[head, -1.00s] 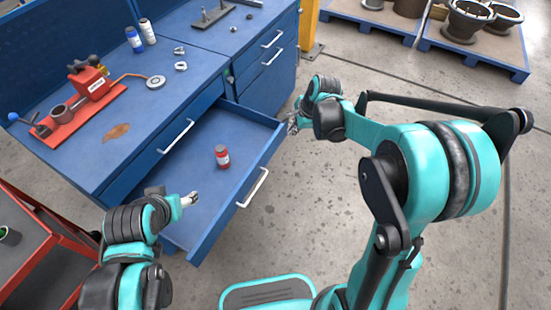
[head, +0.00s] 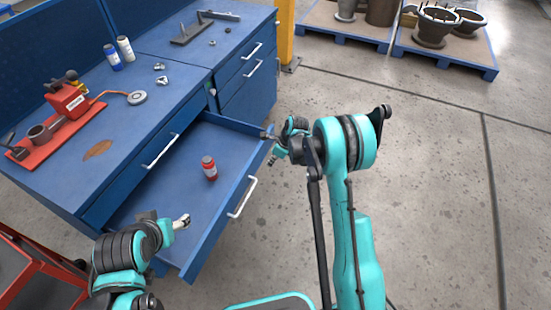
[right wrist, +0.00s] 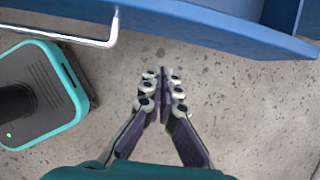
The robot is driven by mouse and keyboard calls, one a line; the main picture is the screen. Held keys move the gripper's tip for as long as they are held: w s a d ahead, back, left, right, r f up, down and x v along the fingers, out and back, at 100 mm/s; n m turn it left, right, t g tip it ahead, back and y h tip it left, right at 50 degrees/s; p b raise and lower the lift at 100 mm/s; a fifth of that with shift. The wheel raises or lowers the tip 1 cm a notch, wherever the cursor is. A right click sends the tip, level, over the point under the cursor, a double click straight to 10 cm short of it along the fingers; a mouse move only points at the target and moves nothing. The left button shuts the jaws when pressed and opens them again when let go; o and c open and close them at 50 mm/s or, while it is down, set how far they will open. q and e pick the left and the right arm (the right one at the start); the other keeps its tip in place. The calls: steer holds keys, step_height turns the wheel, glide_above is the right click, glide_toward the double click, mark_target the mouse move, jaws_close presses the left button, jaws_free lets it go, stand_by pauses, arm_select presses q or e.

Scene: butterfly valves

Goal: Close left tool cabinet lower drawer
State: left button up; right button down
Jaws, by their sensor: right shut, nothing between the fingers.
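The blue lower drawer (head: 222,218) of the left tool cabinet (head: 75,201) stands pulled out, with its white bar handle (head: 243,198) on the front. A red bottle (head: 209,168) stands inside it. My right gripper (head: 268,136) is by the far front corner of the drawer in the head view, shut and empty. In the right wrist view its fingertips (right wrist: 162,82) meet over bare floor, apart from the drawer front (right wrist: 210,25) and handle (right wrist: 70,39). My left gripper (head: 183,221) is over the drawer's near end; its jaw state is unclear.
The upper drawer (head: 150,165) is shut. On the bench top are a red tool (head: 62,112), bottles (head: 118,52) and small metal parts. A red cart (head: 30,275) stands at the lower left. The floor (head: 440,200) on the right is clear.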

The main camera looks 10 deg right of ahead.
mark_target(257, 165)
arm_select(q)
steer(key=shift+f+b, duration=0.75)
steer(key=shift+f, duration=0.25)
arm_select(e)
steer(key=shift+w+a+f, duration=0.25)
steer(key=shift+w+a, duration=0.2)
steer(key=shift+a, duration=0.15)
steer(key=shift+w+a+f, duration=0.25)
steer(key=shift+w+a, duration=0.25)
steer(key=shift+a, duration=0.15)
steer(key=shift+w+a+f, duration=0.25)
steer(key=shift+w+a, duration=0.2)
steer(key=shift+a, duration=0.15)
steer(key=shift+a, duration=0.15)
